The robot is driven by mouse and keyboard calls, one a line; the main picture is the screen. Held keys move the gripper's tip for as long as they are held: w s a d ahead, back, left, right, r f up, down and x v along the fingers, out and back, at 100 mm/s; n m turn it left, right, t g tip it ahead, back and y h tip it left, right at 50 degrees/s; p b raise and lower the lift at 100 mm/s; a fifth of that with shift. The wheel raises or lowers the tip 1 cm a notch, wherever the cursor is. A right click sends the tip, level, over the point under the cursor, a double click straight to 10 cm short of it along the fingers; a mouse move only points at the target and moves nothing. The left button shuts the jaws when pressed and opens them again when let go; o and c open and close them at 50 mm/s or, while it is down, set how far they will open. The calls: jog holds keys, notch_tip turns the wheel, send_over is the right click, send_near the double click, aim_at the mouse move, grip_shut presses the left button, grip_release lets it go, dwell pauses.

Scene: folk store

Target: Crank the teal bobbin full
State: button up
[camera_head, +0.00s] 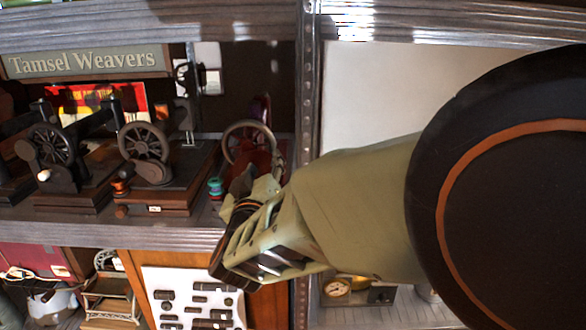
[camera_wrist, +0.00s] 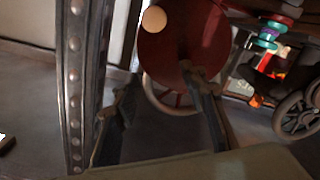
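The teal bobbin (camera_head: 215,187) sits low at the left of a dark red machine (camera_head: 256,152) with a large spoked handwheel (camera_head: 238,127) on the shelf. In the wrist view the teal bobbin (camera_wrist: 268,38) shows at upper right, by a purple and red part. A round red disc (camera_wrist: 180,50) with a pale round knob (camera_wrist: 154,19) fills the upper middle there. My gripper (camera_wrist: 158,82) is open, its two fingers spread apart below the knob, with nothing seen held. In the head view my gripper (camera_head: 252,188) is in front of the red machine and hides its lower part.
Dark sewing machines with handwheels (camera_head: 143,142) stand to the left on wooden bases. A riveted metal post (camera_head: 307,80) rises just right of the red machine and also runs down the left of the wrist view (camera_wrist: 73,90). A "Tamsel Weavers" sign (camera_head: 85,62) hangs above.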

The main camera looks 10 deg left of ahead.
jog(key=v, duration=0.9)
jog(key=shift+p, duration=0.35)
dwell(0.3)
jog(key=shift+r, duration=0.1)
